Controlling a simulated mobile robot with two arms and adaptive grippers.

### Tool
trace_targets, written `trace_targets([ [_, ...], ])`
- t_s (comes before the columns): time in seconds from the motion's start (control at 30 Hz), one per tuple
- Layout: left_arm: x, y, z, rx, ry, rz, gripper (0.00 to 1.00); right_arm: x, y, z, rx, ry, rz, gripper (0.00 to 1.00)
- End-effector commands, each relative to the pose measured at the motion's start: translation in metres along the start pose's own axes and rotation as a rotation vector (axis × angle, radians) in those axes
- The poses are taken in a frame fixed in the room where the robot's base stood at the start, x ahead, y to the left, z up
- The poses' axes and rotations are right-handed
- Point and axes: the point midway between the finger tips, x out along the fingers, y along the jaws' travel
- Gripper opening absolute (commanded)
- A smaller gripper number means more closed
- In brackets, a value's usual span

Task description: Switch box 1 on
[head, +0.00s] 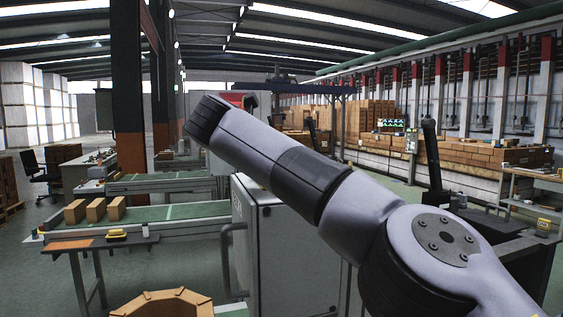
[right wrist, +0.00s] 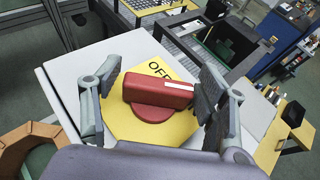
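A red rotary switch knob (right wrist: 158,95) sits on a yellow plate (right wrist: 125,128) on top of a pale grey box (right wrist: 62,68) in the right wrist view. The letters OFF show on the plate just behind the knob, partly covered. The knob's white mark points right. My right gripper (right wrist: 155,88) is open, with one finger on each side of the knob. The right finger is very close to the knob's end; I cannot tell whether it touches. My left gripper is not in view.
A grey cabinet (head: 275,260) stands below my arm in the head view. A wooden octagonal piece (head: 160,303) is at the bottom. A green conveyor (head: 180,212) with several cartons is at left. A workbench (head: 530,182) stands at right. Green floor is open at far left.

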Motion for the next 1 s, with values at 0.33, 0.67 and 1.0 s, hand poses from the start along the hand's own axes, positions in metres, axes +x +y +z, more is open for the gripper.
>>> trace_targets([
  [0.33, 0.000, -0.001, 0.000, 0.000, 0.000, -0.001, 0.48, 0.000, 0.000, 0.000, -0.001, 0.001, 0.000, 0.77],
  [0.67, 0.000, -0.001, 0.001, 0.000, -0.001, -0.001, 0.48, -0.036, 0.000, 0.001, -0.003, -0.003, 0.003, 0.77],
  [1.0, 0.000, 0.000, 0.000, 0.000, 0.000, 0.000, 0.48, -0.103, 0.001, 0.001, -0.001, -0.002, 0.002, 0.77],
])
